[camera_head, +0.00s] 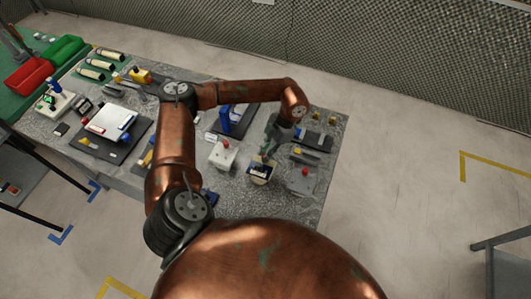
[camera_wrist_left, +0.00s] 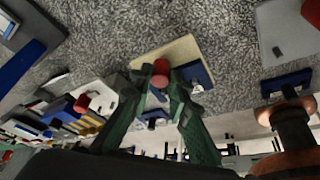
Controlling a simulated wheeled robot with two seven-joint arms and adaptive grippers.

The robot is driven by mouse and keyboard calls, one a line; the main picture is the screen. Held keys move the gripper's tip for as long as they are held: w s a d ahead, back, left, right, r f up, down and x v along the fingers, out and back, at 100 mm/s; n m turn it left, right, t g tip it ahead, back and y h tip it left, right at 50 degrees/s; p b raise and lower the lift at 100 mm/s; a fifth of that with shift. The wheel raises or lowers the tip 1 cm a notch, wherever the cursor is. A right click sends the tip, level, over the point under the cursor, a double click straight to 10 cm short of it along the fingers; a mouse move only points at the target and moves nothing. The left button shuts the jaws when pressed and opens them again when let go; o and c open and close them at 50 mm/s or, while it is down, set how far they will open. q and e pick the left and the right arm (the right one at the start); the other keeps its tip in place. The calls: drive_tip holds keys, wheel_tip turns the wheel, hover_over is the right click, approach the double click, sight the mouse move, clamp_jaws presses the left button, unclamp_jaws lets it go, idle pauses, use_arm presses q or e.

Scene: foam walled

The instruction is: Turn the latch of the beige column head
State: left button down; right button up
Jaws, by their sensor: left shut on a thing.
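The beige column head (camera_head: 259,179) stands on the speckled grey table, toward its near right part. In the left wrist view its beige body (camera_wrist_left: 178,52) lies behind the fingertips, with a dark blue part (camera_wrist_left: 197,75) on its right. My left gripper (camera_head: 265,158) reaches down onto it from above. In the left wrist view the green fingers of the left gripper (camera_wrist_left: 160,86) are closed around a red-ended piece (camera_wrist_left: 160,67) at the column head, seemingly its latch. The fingers hide part of this piece, so its turn angle is unclear. My right gripper is not in view.
A white block with a red knob (camera_head: 222,155) stands close on the left, and a grey one with a red knob (camera_head: 301,182) on the right. A blue item (camera_head: 233,120) stands behind. A clipboard (camera_head: 110,122) lies farther left.

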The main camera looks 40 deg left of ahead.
use_arm(q)
drive_tip(key=c, duration=1.8)
unclamp_jaws()
drive_tip(key=v, duration=1.2)
